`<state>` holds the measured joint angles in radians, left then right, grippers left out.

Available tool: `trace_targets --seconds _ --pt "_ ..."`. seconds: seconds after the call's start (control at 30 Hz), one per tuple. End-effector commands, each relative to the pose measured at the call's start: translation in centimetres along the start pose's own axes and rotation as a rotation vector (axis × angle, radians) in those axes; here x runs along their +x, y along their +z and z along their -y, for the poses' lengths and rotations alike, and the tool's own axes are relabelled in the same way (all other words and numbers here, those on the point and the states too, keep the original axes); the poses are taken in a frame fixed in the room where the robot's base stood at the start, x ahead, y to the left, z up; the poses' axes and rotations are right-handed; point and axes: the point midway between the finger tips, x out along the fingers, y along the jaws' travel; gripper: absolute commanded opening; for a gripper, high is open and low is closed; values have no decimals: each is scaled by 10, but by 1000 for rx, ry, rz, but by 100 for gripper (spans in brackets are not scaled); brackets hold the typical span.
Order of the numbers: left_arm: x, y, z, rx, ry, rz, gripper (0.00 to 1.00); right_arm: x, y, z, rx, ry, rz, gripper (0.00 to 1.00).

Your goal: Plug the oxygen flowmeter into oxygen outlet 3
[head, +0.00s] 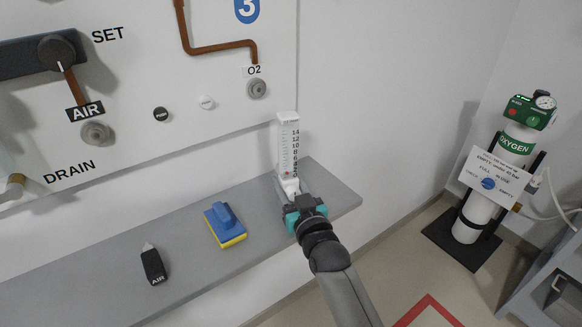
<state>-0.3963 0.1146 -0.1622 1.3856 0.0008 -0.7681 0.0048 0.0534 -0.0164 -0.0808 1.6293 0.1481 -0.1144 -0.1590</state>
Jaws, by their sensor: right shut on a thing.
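The oxygen flowmeter (289,145) is a white upright body with a clear numbered scale, above the right end of the grey shelf. My right gripper (297,196) is shut on its lower part, and the jaws hide some of it. Oxygen outlet 3 (257,88) is a round grey socket on the white wall panel, under the O2 label and near the blue 3 sign (247,8). The flowmeter is apart from the outlet, below and to its right in the picture. My left gripper is not in view.
The grey shelf (100,270) holds a black AIR fitting (154,267) and a blue and yellow block with a handle (225,225). An air outlet (96,133) is at left on the panel. An oxygen cylinder (484,200) stands on the floor at right, beside a grey cart (550,275).

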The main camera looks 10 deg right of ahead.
Motion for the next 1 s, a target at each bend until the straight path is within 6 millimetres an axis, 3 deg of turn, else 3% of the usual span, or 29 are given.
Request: trace_targets --seconds 1.0 --pt "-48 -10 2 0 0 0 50 -78 -3 0 -1 0 -3 0"
